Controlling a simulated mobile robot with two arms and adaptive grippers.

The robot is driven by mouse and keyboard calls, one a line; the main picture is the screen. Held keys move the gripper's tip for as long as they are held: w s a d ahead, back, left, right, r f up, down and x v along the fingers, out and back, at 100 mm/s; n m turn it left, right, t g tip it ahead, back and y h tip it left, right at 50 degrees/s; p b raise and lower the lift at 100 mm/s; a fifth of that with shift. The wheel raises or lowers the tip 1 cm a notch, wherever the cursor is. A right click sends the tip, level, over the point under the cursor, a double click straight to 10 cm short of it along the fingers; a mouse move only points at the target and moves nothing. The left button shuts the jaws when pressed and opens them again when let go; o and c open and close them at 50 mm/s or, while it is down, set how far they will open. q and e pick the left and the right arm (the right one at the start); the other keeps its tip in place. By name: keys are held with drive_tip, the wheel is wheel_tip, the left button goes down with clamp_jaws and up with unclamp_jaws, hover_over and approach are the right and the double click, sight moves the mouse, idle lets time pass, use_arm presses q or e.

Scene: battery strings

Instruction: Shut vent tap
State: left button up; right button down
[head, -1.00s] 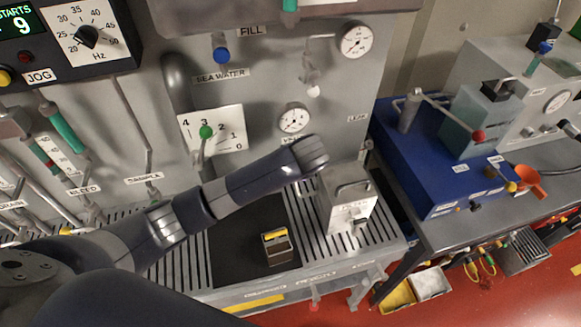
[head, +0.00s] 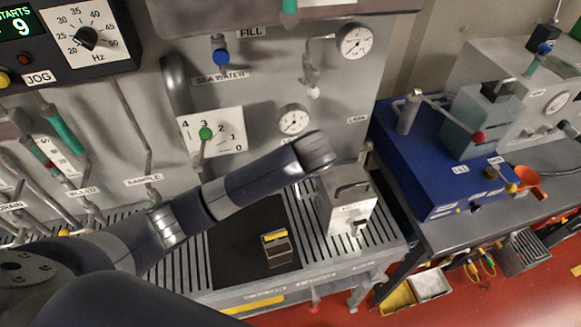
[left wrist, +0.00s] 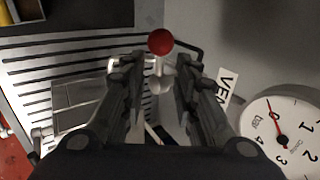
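The vent tap shows in the left wrist view as a red ball knob (left wrist: 160,41) on a pale metal stem. A partly covered label (left wrist: 227,88) reading "VEN" is on the panel beside it. My left gripper (left wrist: 160,72) is open, with one dark finger on each side of the stem and the red knob at the fingertips. I cannot tell whether either finger touches it. In the head view my left arm reaches across the panel, and its wrist end hides the gripper and the tap. My right gripper is in neither view.
A pressure gauge (left wrist: 283,128) is close to the gripper; it also shows in the head view (head: 293,120). A metal box with a handle (head: 347,203) stands on the slatted shelf below the wrist. A small yellow-topped block (head: 276,248) sits on the black mat (head: 232,262).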

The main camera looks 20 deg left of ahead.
use_arm(q)
drive_tip(key=v, duration=0.8)
drive_tip(key=shift+r, duration=0.1)
idle(0.4)
